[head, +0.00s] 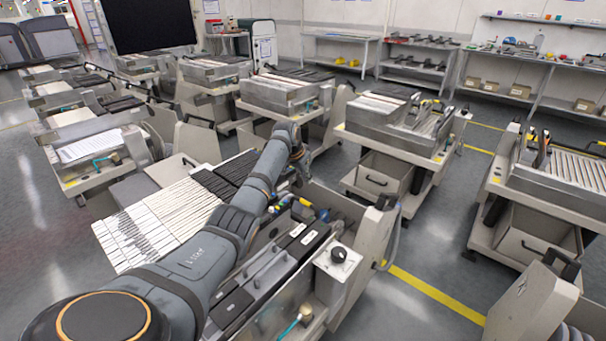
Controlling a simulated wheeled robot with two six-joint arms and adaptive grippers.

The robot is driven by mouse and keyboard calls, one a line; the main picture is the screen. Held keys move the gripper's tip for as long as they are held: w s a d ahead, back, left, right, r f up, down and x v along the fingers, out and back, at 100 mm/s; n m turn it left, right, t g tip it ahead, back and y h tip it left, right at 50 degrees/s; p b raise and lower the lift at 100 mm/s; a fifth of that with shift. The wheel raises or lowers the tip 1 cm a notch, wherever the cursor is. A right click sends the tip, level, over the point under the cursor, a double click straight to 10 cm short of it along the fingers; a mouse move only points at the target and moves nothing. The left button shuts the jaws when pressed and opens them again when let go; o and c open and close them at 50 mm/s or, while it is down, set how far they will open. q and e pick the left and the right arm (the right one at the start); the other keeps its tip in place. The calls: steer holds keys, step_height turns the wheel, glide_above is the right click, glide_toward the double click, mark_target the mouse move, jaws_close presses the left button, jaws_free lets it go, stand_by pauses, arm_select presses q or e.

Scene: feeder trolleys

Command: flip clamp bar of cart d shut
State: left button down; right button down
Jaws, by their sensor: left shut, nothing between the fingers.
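My left arm reaches in from the bottom left over the nearest feeder cart (345,290). Its wrist bends down over the far part of that cart, and my left gripper (302,178) is small there, shut with nothing in it. The cart holds dark feeders (265,280) side by side, and a black round knob (338,254) sits on its near right corner. No cart letter is readable, so I cannot tell which cart is d. I cannot make out the clamp bar or its angle; my arm covers part of the cart. My right gripper is not in view.
Another cart (395,130) stands behind to the right, and one more (555,180) at the right edge. Several carts line the left. Shelves (420,65) stand along the back wall. Grey floor (425,235) with a yellow line is clear between the carts.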

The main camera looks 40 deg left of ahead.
arm_select(q)
steer(key=f, duration=0.1)
steer(key=s+f, duration=0.1)
steer(key=s+f+p, duration=0.1)
steer(key=f, duration=0.1)
steer(key=shift+s+a+f, duration=0.1)
steer(key=shift+s, duration=0.05)
stand_by(0.4)
